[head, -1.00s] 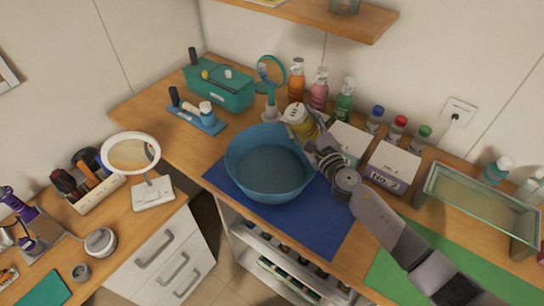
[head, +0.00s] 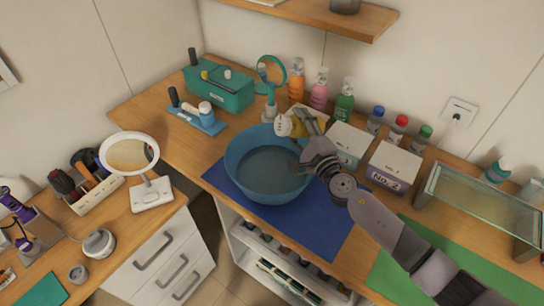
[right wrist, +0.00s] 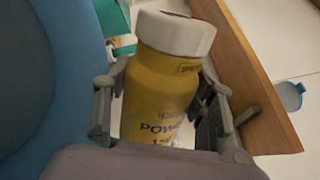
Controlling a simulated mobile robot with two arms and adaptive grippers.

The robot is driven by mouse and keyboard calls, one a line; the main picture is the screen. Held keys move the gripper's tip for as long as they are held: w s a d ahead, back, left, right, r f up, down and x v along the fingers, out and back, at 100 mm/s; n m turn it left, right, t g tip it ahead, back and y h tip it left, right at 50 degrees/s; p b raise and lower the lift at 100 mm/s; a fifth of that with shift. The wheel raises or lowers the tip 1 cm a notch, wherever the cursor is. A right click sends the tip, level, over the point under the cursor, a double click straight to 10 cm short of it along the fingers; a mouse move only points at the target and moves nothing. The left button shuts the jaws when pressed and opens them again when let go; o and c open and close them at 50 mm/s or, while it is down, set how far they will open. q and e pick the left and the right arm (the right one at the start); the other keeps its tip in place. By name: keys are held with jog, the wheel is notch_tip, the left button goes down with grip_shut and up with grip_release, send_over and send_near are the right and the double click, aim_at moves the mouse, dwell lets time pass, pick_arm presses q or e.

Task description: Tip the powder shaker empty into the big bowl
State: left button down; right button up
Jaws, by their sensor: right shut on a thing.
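The powder shaker (head: 298,128) is yellow with a white cap. My right gripper (head: 304,136) is shut around its body and holds it tipped, cap to the left, at the back right rim of the big bowl. The big bowl (head: 243,180) is blue, round and wide, and stands on a dark blue mat (head: 320,228). No powder shows in it or falling. In the right wrist view the shaker (right wrist: 160,85) sits between both fingers, with the bowl's blue wall (right wrist: 60,70) close on the left. My left gripper is not in view.
Bottles (head: 319,88) and a teal round mirror (head: 271,70) stand behind the bowl. White boxes (head: 393,165) and a glass tray (head: 480,208) are to the right. A teal case (head: 225,92) stands back left. A pale shape (head: 14,188) shows unclearly at the left edge.

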aim_at(291, 134)
jog(key=shift+f+n, duration=0.4)
jog(key=shift+n, duration=0.3)
jog(key=shift+s+a+r+n+p, duration=0.2)
jog(key=shift+a+r+n+p, duration=0.15)
jog(key=shift+r+p, duration=0.1)
jog(key=shift+s+a+r+n+p, duration=0.1)
jog(key=shift+s+a+n+p, duration=0.2)
jog(key=shift+a+n+p, duration=0.2)
jog(key=shift+f, duration=0.2)
jog(key=shift+n, duration=0.35)
jog(key=shift+a+f+n+y, duration=0.15)
jog(key=shift+f+n+y, duration=0.2)
jog(key=shift+n, duration=0.35)
jog(key=shift+a+r+n, duration=0.1)
jog(key=shift+r+n, duration=0.1)
jog(key=shift+n, duration=0.1)
jog(key=shift+s+a+r+n+p, duration=0.15)
jog(key=shift+r+n+p, duration=0.05)
jog(key=shift+n+p, duration=0.5)
jog(key=shift+s+a+r+n+p, duration=0.1)
jog(key=shift+a+r+n+p, duration=0.05)
jog(key=shift+n+p, duration=0.55)
